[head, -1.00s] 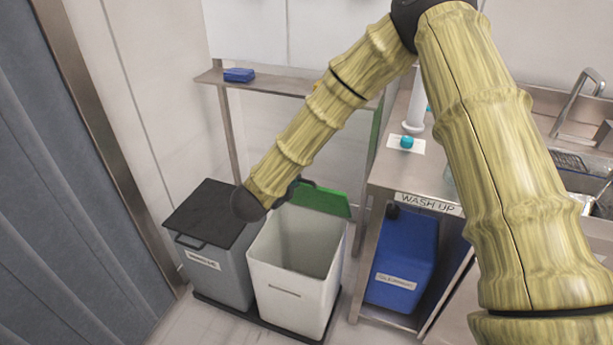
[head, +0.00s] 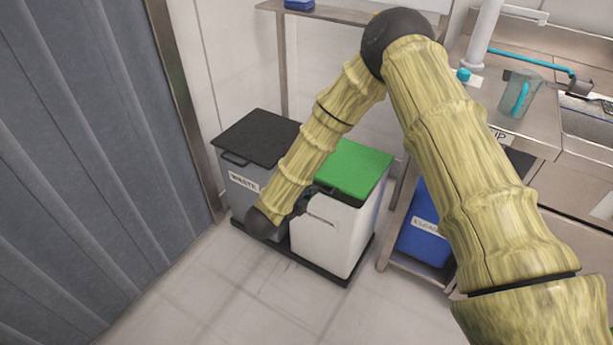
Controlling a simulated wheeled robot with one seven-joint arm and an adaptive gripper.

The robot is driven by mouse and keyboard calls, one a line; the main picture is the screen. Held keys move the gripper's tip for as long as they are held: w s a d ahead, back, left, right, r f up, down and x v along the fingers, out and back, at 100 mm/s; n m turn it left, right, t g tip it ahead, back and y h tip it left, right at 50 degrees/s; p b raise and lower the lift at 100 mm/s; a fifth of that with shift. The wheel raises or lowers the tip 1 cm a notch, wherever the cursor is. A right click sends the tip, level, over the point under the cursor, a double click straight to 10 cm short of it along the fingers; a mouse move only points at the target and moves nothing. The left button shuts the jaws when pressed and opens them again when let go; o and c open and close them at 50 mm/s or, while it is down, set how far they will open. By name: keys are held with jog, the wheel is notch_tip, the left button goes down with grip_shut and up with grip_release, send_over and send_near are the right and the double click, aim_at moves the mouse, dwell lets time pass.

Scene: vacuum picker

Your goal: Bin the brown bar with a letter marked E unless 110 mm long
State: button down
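No brown bar shows in the head view. A grey bin (head: 236,190) with a black lid (head: 256,138) and a label that seems to read WASTE stands by the wall. Beside it on the right is a white bin (head: 332,241) with a green lid (head: 354,168); the lid lies shut over it. My arm reaches down in front of both bins. A small dark part of my gripper (head: 302,203) shows at the white bin's front left, mostly hidden behind my wrist. I cannot see its fingertips or whether it holds anything.
A blue container (head: 425,225) stands under the steel counter on the right. A jug (head: 517,95) stands on the counter. A blue object (head: 299,4) lies on the shelf (head: 335,15). A grey curtain (head: 75,180) hangs at left. The floor (head: 250,300) before the bins is clear.

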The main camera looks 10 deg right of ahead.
jog(key=c, duration=1.9)
grip_release()
jog(key=shift+w+r+p, duration=0.2)
jog(key=shift+w+p, duration=0.2)
jog(key=shift+w, duration=0.1)
jog(key=shift+c, duration=0.2)
jog(key=o, duration=0.3)
jog(key=shift+w+d+f, duration=0.1)
jog(key=shift+d+f, duration=0.05)
jog(key=shift+o, duration=0.7)
jog(key=shift+s+d, duration=0.25)
jog(key=shift+d, duration=0.1)
jog(key=v, duration=1.2)
jog(key=shift+a, duration=0.1)
